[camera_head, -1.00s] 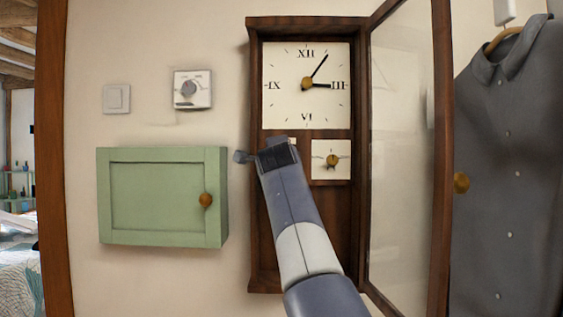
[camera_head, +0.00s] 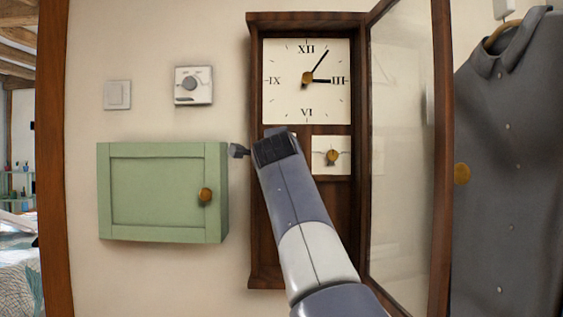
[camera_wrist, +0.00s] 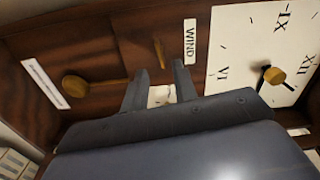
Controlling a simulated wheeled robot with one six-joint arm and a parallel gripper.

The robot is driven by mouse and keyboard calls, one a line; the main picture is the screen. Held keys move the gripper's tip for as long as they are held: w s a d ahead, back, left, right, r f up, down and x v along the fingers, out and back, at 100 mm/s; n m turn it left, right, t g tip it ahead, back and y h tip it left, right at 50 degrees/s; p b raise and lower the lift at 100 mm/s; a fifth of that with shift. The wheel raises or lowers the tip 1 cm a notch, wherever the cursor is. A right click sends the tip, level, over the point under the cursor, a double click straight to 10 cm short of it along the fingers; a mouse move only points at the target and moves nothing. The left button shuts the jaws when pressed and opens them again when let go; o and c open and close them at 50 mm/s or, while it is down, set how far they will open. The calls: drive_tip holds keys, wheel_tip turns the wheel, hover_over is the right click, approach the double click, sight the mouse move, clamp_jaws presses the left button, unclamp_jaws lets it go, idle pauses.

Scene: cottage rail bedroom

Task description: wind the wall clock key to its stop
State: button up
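The wall clock (camera_head: 307,80) hangs in a dark wooden case with its glass door swung open to the right. The wrist view shows a thin brass key (camera_wrist: 158,52) beside a white "WIND" label (camera_wrist: 190,41). My gripper (camera_wrist: 161,66) is open, its two dark fingers apart. The key lies just beyond the gap between the fingertips, and I see no grip on it. In the head view my gripper (camera_head: 240,150) and arm cover the key. The clock face also shows in the wrist view (camera_wrist: 262,40).
A small white dial with a brass knob (camera_head: 333,155) sits right of my arm. The open glass door (camera_head: 440,150) stands to the right, before a hanging grey shirt (camera_head: 505,160). A green cabinet (camera_head: 160,192), thermostat (camera_head: 193,85) and switch (camera_head: 117,95) are left. A brass disc on a rod (camera_wrist: 75,87) shows in the wrist view.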

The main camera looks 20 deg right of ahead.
drive_tip(key=shift+b+v, duration=0.45)
drive_tip(key=shift+v, duration=2.3)
drive_tip(key=shift+w, duration=0.1)
drive_tip(key=p+x, duration=0.3)
drive_tip(key=x, duration=0.7)
drive_tip(key=shift+w+d, duration=0.2)
drive_tip(key=shift+w, duration=0.15)
